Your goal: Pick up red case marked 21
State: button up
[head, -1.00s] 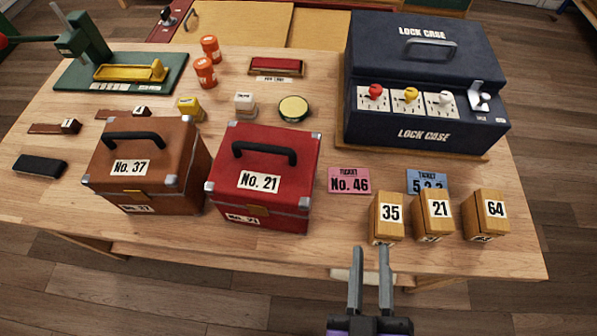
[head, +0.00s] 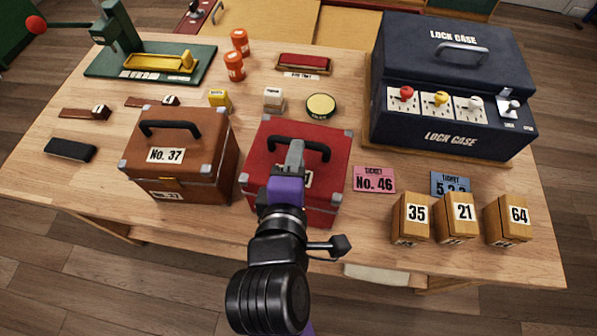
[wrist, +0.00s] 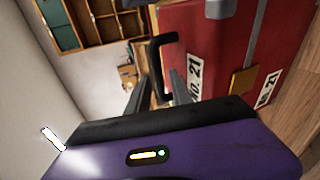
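The red case marked No. 21 (head: 328,172) stands upright on the table in the head view, with its front label mostly hidden by my arm. Its black handle (head: 312,144) arches over the lid. My gripper (head: 294,152) is at the handle, in front of the case in the head view. In the wrist view the red case (wrist: 208,50) fills the upper right, and its label reads No. 21. There the black handle (wrist: 157,68) shows between the two parted grey fingers (wrist: 158,96). The fingers look open; contact with the handle cannot be told.
A brown case marked No. 37 (head: 205,165) stands close on the left. A pink ticket (head: 374,180), a blue ticket (head: 450,183), and wooden blocks marked 35 (head: 411,218), 21 (head: 456,216) and 64 (head: 508,220) lie right. A dark lock case (head: 450,80) stands behind them.

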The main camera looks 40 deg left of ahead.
jog(key=x, duration=0.3)
jog(key=shift+w+a+r+p, duration=0.1)
jog(key=shift+w+a+p, duration=0.1)
jog(key=shift+a+p, duration=0.2)
jog(key=shift+w+a+f, duration=0.25)
jog(key=shift+w+f, duration=0.05)
jog(key=shift+w, duration=0.2)
jog(key=shift+c, duration=0.5)
grip_shut()
jog(key=shift+r, duration=0.2)
